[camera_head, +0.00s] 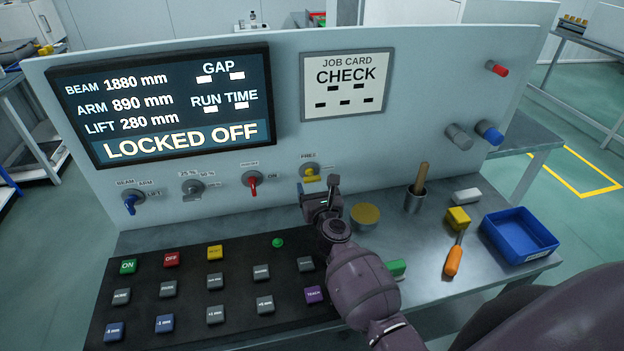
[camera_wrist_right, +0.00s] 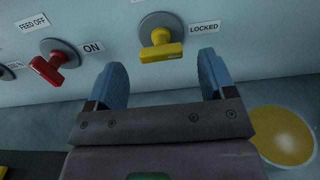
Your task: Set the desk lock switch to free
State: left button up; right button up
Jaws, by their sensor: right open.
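The desk lock switch (camera_head: 312,174) is a yellow handle on a grey round base, on the upright panel under a "FREE" label. In the right wrist view the yellow handle (camera_wrist_right: 160,53) lies roughly crosswise, with its right end towards the "LOCKED" label (camera_wrist_right: 205,27). My right gripper (camera_head: 318,190) is just below and in front of the switch. In the wrist view its two blue fingers (camera_wrist_right: 162,75) are apart and empty, with the handle beyond and between them, not gripped. My left gripper is not in view.
A red switch (camera_head: 253,185) sits left of the yellow one. The display (camera_head: 165,105) reads "LOCKED OFF". On the desk are a button panel (camera_head: 190,315), a round yellow-topped piece (camera_head: 365,215), a metal cup (camera_head: 414,201) and a blue tray (camera_head: 520,238).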

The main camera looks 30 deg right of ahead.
aim_at(313, 180)
jog(key=x, duration=0.3)
jog(key=shift+w+d+f+b, duration=0.1)
jog(key=shift+w+b, duration=0.15)
jog(key=shift+b, duration=0.05)
jog(key=shift+w+d, duration=0.1)
jog(key=shift+w, duration=0.35)
jog(key=shift+c, duration=0.2)
jog(key=c, duration=0.9)
